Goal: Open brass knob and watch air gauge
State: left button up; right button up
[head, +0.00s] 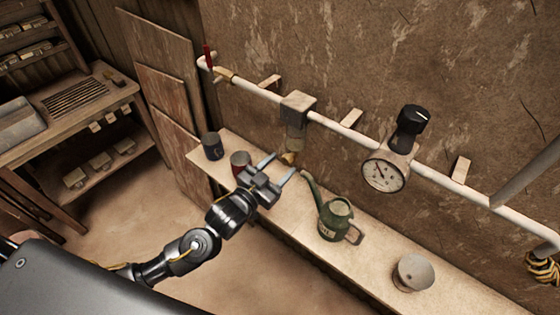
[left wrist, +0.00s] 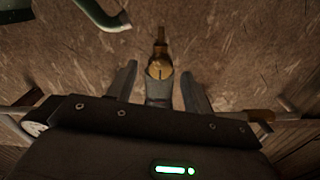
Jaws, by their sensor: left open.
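The brass knob (head: 288,158) hangs at the bottom of a grey box fitting on the white pipe. In the left wrist view the brass knob (left wrist: 159,69) lies between my two fingers, with a gap visible on both sides. My left gripper (head: 276,166) is open at the knob, its fingers apart; it also shows in the left wrist view (left wrist: 160,82). The round air gauge (head: 384,175) has a white face and a dark needle, under a black cap on the pipe. Its markings are too small to read. My right gripper does not show.
A shelf (head: 370,262) below the pipe (head: 345,130) holds a dark mug (head: 212,146), a red mug (head: 240,162), a green watering can (head: 336,218) and a pale bowl (head: 413,272). A red lever (head: 208,56) stands at the pipe's left end. A workbench (head: 80,118) is at far left.

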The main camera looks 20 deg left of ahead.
pick_arm(q)
jog(key=shift+w+d, duration=0.15)
jog(key=shift+w, duration=0.3)
jog(key=c, duration=1)
jog(key=shift+o, duration=0.2)
